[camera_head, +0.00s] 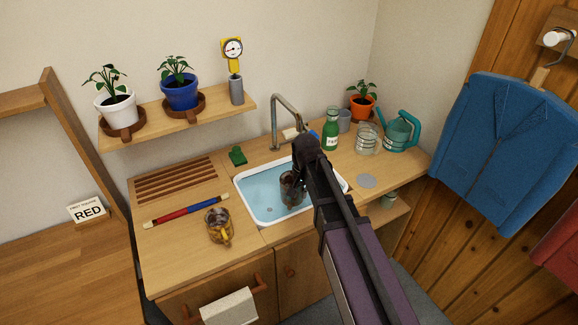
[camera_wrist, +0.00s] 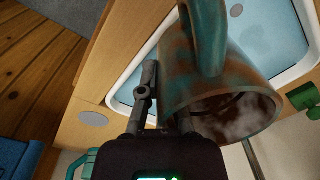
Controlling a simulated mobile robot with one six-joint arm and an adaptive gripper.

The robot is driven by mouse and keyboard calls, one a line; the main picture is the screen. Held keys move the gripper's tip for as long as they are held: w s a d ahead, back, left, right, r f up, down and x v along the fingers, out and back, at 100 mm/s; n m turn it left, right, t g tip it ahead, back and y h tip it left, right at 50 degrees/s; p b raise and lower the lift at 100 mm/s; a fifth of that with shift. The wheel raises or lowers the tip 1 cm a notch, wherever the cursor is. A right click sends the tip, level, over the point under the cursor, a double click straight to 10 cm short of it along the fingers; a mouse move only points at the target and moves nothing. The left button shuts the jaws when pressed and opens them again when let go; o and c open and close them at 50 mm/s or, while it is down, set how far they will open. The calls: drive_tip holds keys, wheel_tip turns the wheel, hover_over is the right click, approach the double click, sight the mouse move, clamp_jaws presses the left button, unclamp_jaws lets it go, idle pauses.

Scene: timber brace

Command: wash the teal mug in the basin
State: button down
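The teal mug (camera_wrist: 220,85) is large in the wrist view, tilted, with brown grime over its teal wall and whitish patches inside. Its handle points to the top of that view. In the head view the mug (camera_head: 291,189) looks dark brown and is in or just above the water of the white basin (camera_head: 244,200). The basin (camera_wrist: 121,99) also shows behind the mug in the wrist view. My gripper (camera_wrist: 166,100) appears shut on the mug at its wall near the rim; one finger shows beside the wall, the other is partly hidden by the mug.
A grimy yellow mug (camera_head: 219,226) and a red-and-blue bar (camera_head: 186,205) lie left of the basin. A tap (camera_head: 275,122) and green block (camera_head: 237,156) stand behind it. A green bottle (camera_head: 330,131), glass jar (camera_head: 367,140) and teal watering can (camera_head: 401,131) crowd the right.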

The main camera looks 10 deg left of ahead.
drive_tip(key=w+a, duration=0.6)
drive_tip(key=w, duration=0.5)
drive_tip(key=shift+w+r, duration=0.2)
drive_tip(key=shift+w, duration=0.05)
drive_tip(key=shift+f, duration=0.15)
wheel_tip(320, 180, down, 13)
drive_tip(key=b, duration=1.3)
drive_tip(key=shift+f, duration=0.25)
idle(0.8)
drive_tip(key=shift+r, duration=0.3)
idle(1.1)
wheel_tip(320, 180, up, 11)
drive_tip(key=p, duration=1.1)
drive_tip(key=shift+r, duration=0.15)
idle(0.4)
